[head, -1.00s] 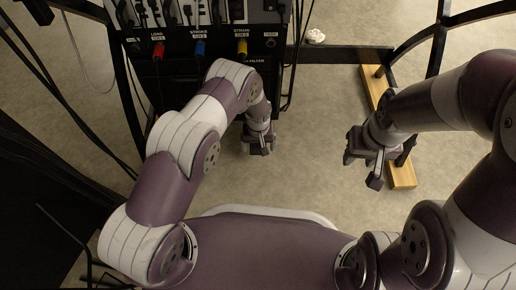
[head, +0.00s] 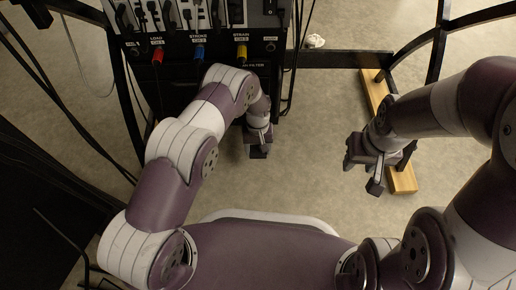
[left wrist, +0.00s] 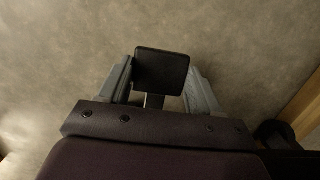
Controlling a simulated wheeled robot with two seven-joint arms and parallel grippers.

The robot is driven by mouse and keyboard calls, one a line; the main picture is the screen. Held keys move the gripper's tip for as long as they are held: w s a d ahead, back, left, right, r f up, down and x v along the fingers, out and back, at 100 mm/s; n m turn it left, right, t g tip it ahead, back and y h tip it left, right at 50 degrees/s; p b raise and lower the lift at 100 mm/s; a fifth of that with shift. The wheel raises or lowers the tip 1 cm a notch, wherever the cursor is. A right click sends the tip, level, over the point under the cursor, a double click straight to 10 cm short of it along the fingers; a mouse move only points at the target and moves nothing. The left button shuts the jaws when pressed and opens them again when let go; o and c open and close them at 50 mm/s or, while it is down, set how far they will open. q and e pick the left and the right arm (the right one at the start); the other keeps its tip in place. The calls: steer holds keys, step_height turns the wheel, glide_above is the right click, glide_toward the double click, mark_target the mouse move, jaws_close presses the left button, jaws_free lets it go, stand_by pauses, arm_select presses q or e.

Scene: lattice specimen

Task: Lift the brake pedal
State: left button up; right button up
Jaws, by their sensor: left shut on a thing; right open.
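The brake pedal shows as a small black rectangular pad (left wrist: 162,70) on a short stem in the left wrist view. It also shows as a dark patch (head: 258,154) at the tip of my left gripper in the head view. My left gripper (left wrist: 165,80) is shut on the pedal, with a grey finger on each side of the pad. The pedal's lower stem and mount are mostly hidden by the gripper. My right gripper (head: 362,174) is open and empty, above the floor to the right of the pedal.
A black instrument cabinet (head: 200,65) with red, blue and yellow plugs and hanging cables stands behind my left arm. A wooden beam (head: 402,180) and black frame bars lie at the right. A crumpled white scrap (head: 315,41) is on the floor. Floor between the grippers is clear.

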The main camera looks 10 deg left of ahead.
mark_target(258, 148)
arm_select(q)
steer(key=o, duration=1.5)
steer(key=r+p, duration=0.1)
steer(key=r, duration=0.1)
steer(key=r+p, duration=0.2)
steer(key=r, duration=0.1)
steer(key=w+r+p, duration=0.1)
steer(key=r+p, duration=0.1)
steer(key=shift+a+r, duration=0.1)
steer(key=shift+r, duration=0.25)
steer(key=shift+f, duration=0.1)
